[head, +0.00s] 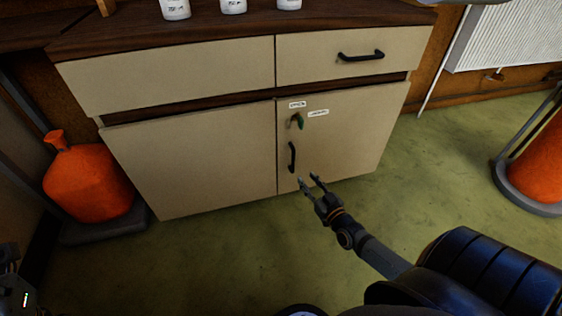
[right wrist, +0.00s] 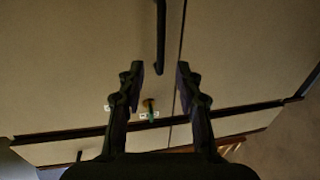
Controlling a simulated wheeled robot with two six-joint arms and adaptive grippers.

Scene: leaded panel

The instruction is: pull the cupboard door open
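The cupboard's right door (head: 340,130) is cream and sits flush and closed. Its black vertical bar handle (head: 292,157) is near the door's left edge. The handle also shows in the right wrist view (right wrist: 160,35), upright, one end in line with the gap between the fingertips. A key with a green tag (head: 298,121) is above the handle. My right gripper (head: 311,181) is open and empty, just below and right of the handle, apparently not touching it. A dark part of what looks like my left arm shows at the bottom left; its fingers cannot be made out.
The wider left door (head: 190,160) and two drawers (head: 350,52) are closed. White jars (head: 233,6) stand on the top. An orange container (head: 88,182) stands left, another orange object (head: 540,165) right. A radiator (head: 505,38) is at upper right. The green floor in front is clear.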

